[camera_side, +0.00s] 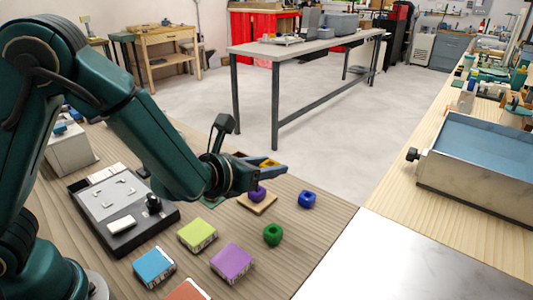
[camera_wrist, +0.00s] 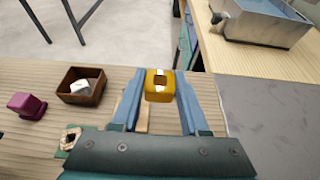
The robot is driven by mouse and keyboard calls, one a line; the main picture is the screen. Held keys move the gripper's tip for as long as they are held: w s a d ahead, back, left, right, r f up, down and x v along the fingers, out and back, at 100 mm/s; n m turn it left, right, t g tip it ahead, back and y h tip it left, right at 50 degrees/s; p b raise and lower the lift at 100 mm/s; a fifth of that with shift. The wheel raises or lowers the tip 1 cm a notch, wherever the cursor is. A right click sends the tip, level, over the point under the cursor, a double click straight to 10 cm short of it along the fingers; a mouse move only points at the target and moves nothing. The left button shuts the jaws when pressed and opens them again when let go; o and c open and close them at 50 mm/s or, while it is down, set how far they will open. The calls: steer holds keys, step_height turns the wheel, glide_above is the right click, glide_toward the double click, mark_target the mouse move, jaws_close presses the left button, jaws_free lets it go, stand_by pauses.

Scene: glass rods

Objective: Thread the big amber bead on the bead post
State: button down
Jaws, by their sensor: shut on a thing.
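My gripper (camera_side: 276,169) is shut on the big amber bead (camera_wrist: 159,90) and holds it above the bench. The bead is a rounded amber block with a dark hole, and it sits between the two blue-grey fingertips in the wrist view. In the side view the amber bead (camera_side: 268,163) is partly covered by a finger. Below my gripper is a square wooden base (camera_side: 264,207) with a purple bead (camera_side: 259,194) over it. The post itself is hidden, and I cannot tell whether the purple bead is around it.
A blue bead (camera_side: 307,199) and a green bead (camera_side: 272,235) lie near the base. Several coloured blocks, such as the purple block (camera_side: 231,262), lie in front. A grey device (camera_side: 125,205) stands left. The wrist view shows a brown box (camera_wrist: 72,94) and a magenta object (camera_wrist: 27,105).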

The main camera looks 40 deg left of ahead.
stand_by(0.3)
steer(key=w+a+r, duration=0.1)
steer(key=a, duration=0.4)
steer(key=shift+w+d+f, duration=0.1)
steer(key=shift+d+f, duration=0.05)
steer(key=shift+f, duration=2.9)
steer(key=shift+c, duration=1.7)
jaws_free()
